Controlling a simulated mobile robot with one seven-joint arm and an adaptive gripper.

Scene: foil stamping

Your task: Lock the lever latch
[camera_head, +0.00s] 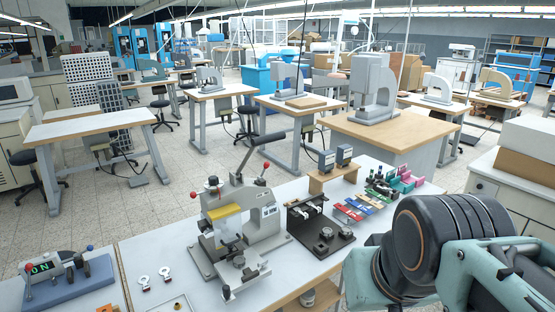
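A grey foil stamping press (242,222) with a yellow plate (222,210) stands on the front table. A long lever with a black grip (269,138) rises from its top, tilted up to the right. Red ball knobs (193,194) stick out from the press. A blue-based fixture (68,280) at the front left carries a small panel reading "ON" (42,267) and small ball-ended levers. I cannot tell which part is the lever latch or how it is set. My teal and black arm (455,245) fills the lower right; its gripper does not show.
Right of the press are a black fixture plate (320,232), coloured foil strips (355,208) and a wooden stand (333,176) with two small dark boxes. Two small tags (154,278) lie left of the press.

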